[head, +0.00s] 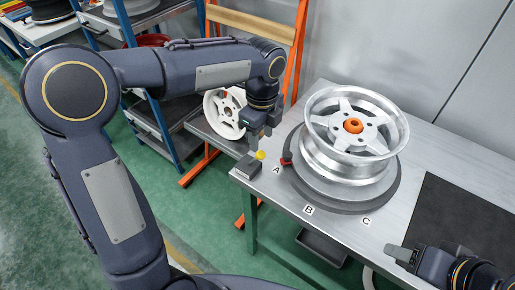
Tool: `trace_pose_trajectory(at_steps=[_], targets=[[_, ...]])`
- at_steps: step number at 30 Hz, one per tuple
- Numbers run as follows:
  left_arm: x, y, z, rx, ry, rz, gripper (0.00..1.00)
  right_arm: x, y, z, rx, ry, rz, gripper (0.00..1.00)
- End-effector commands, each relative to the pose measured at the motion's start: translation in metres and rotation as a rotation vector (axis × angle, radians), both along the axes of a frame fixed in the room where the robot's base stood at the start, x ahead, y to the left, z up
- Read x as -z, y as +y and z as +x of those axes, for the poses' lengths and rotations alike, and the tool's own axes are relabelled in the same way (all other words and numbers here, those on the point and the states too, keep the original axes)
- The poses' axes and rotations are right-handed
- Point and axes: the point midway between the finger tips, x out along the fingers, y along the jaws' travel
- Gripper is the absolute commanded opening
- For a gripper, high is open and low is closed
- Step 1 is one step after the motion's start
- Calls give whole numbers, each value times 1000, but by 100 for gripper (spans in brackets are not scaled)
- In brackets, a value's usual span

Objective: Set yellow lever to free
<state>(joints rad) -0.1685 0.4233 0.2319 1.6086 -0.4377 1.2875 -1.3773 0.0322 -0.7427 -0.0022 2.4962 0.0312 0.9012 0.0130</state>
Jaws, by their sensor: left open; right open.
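The yellow lever (260,155) shows as a small yellow knob by a grey block (247,168) at the table's left corner. Its exact setting cannot be read. My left gripper (258,135) is open and empty, just above and behind the yellow knob; I cannot tell whether it touches it. My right gripper (402,256) is open at the lower right, over the table's front edge, far from the lever.
A silver wheel (318,150) with an orange hub (353,125) sits on a round grey turntable (350,205), marked A, B and C. A red piece (286,159) is at its rim near A. A dark mat (465,215) lies at right. A white wheel (222,115) stands behind.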

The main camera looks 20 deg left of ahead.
Motion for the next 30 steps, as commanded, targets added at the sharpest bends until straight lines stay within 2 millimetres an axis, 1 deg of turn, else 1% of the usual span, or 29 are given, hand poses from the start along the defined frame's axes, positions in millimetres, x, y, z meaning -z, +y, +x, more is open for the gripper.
trace_pose_trajectory(at_steps=[1, 3, 9, 13, 21, 30], targets=[[10, 1, -1, -1, 5, 2, 45, 1, 0, 0, 0, 0, 0, 50], [22, 0, -1, -1, 5, 1, 45, 2, 0, 0, 0, 0, 0, 50], [48, 1, -1, -3, 3, 0, 45, 3, 0, 0, 0, 0, 0, 50], [56, 1, 0, -4, 1, -1, 45, 3, 0, 0, 0, 0, 0, 50], [57, 1, -1, -5, 1, -2, 45, 3, 0, 0, 0, 0, 0, 50], [57, 1, -1, -5, 1, -2, 5, 3, 0, 0, 0, 0, 0, 50]])
